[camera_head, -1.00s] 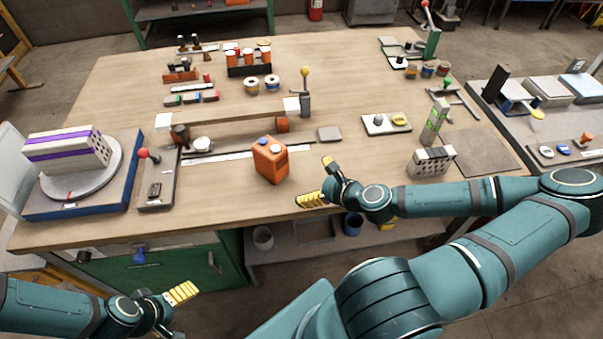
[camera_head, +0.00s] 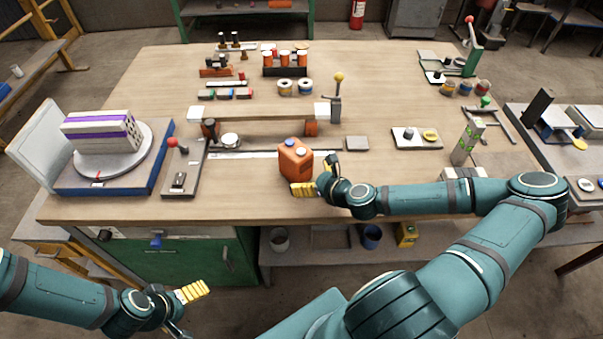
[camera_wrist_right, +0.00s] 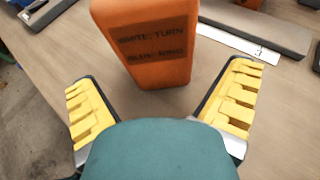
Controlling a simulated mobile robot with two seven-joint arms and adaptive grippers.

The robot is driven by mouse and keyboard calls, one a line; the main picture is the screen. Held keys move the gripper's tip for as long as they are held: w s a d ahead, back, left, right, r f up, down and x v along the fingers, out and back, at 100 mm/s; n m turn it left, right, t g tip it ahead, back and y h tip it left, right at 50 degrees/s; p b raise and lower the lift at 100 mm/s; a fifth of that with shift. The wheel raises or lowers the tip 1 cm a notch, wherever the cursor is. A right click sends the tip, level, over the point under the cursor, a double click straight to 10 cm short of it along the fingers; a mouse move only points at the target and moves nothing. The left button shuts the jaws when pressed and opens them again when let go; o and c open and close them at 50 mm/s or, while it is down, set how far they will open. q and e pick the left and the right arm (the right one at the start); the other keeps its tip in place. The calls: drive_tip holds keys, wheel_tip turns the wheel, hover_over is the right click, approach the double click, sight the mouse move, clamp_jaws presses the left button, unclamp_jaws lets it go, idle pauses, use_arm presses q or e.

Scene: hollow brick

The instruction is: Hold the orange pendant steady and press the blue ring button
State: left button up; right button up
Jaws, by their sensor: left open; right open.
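The orange pendant (camera_head: 296,163) stands upright on the wooden table near its front edge. Its top carries a white part (camera_head: 301,152) and a small blue part (camera_head: 291,142). In the right wrist view the pendant (camera_wrist_right: 150,65) shows a dark label with the words white, turn, blue and ring; its top is out of that view. My right gripper (camera_head: 316,176) is open at the pendant's front right. In its wrist view the two yellow fingers are spread, with the pendant ahead between them, apart from both. My left gripper (camera_head: 186,308) is open and empty, low in front of the table.
A bridge-like wooden bar (camera_head: 260,112) stands behind the pendant. A red-knobbed lever plate (camera_head: 183,180) and a blue-based turntable (camera_head: 70,188) are to the left. A small plate (camera_head: 416,138) lies to the right. The table front left of the pendant is clear.

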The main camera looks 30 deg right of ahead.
use_arm(q)
drive_tip(key=shift+s+f, duration=0.1)
drive_tip(key=shift+f, duration=0.15)
use_arm(e)
drive_tip(key=shift+x, duration=1.9)
drive_tip(key=c, duration=1.3)
use_arm(q)
clamp_jaws()
use_arm(e)
drive_tip(key=shift+o, duration=0.2)
